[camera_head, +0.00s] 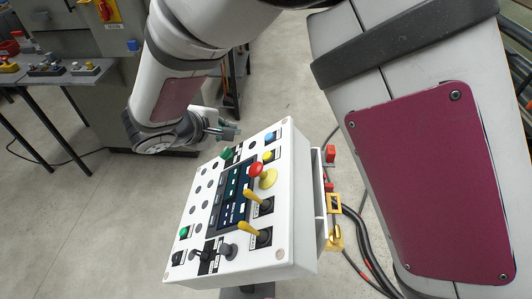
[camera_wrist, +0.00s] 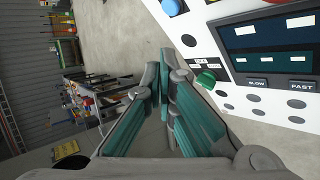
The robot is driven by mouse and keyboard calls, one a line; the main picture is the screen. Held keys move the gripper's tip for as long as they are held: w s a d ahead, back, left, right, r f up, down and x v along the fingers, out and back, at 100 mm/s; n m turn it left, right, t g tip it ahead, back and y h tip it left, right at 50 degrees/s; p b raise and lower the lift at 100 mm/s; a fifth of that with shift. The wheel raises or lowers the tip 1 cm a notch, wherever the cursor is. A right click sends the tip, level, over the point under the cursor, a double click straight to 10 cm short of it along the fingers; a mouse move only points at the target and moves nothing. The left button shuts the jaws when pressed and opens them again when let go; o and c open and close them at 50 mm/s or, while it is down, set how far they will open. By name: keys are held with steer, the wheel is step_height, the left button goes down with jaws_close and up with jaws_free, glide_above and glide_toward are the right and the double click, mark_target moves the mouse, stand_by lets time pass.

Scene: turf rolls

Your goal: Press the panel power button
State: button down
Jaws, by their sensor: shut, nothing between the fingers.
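The white control panel (camera_head: 207,187) stands tilted in the middle of the head view and fills the right of the wrist view (camera_wrist: 245,85). A second green button (camera_head: 184,232) sits at the panel's near left. I cannot read which is marked power. My gripper (camera_head: 232,132) is shut and empty, just beyond the far edge; its teal-padded fingers (camera_wrist: 160,82) look apart from the panel in the wrist view.
The panel also carries a red mushroom button (camera_head: 256,170), yellow levers (camera_head: 249,228), a black joystick (camera_head: 207,254), a blue button (camera_head: 270,137) and a dark screen (camera_head: 235,192). Cables (camera_head: 375,225) run down its right side. A workbench (camera_head: 50,75) stands at the far left.

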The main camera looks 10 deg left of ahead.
mark_target(267, 156)
steer(key=d+f, duration=0.1)
steer(key=f, duration=0.1)
steer(key=d+f+b, duration=0.1)
steer(key=d+f, duration=0.1)
steer(key=d+f+b, duration=0.1)
steer(key=d+f, duration=0.1)
steer(key=shift+w, duration=0.25)
steer(key=shift+s+d+f+b, duration=0.1)
steer(key=shift+d+f+b, duration=0.15)
steer(key=shift+b, duration=0.15)
steer(key=shift+f, duration=0.15)
stand_by(1.0)
steer(key=shift+d+f+b, duration=0.15)
steer(key=shift+d+b, duration=0.1)
steer(key=shift+b, duration=0.2)
steer(key=shift+d+f+b, duration=0.3)
steer(key=shift+f+b, duration=0.1)
steer(key=shift+b, duration=0.05)
stand_by(0.9)
stand_by(0.3)
steer(key=shift+a+r, duration=0.55)
steer(key=shift+r, duration=0.2)
